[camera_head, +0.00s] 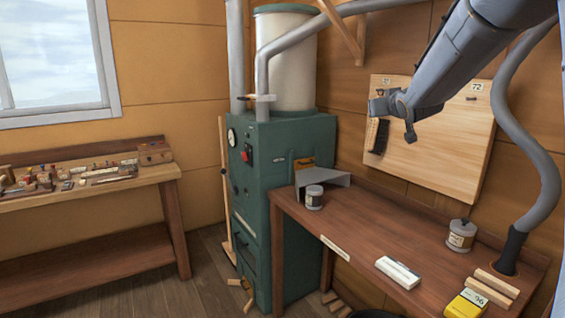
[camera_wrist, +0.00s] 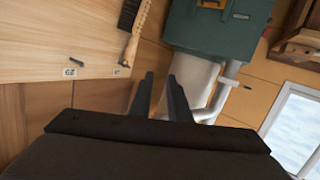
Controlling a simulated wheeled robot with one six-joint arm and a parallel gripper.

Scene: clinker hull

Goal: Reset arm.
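My gripper (camera_head: 393,118) is at the end of my arm, which reaches in from the upper right in the head view. It is raised above the brown workbench (camera_head: 372,232), in front of the wooden wall board (camera_head: 440,150). In the wrist view my gripper (camera_wrist: 161,76) shows two dark fingers standing apart, with nothing between them. A dark brush (camera_head: 377,140) hangs on the board just behind and below the gripper in the head view. It also shows in the wrist view (camera_wrist: 130,14), apart from the fingers.
A green machine (camera_head: 285,165) with a pale drum and pipes stands left of the workbench. On the bench are cans (camera_head: 461,236), a white block (camera_head: 398,272), a yellow box (camera_head: 465,305) and wood strips. A grey hose (camera_head: 540,165) rises at right. A tool bench (camera_head: 90,190) stands far left.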

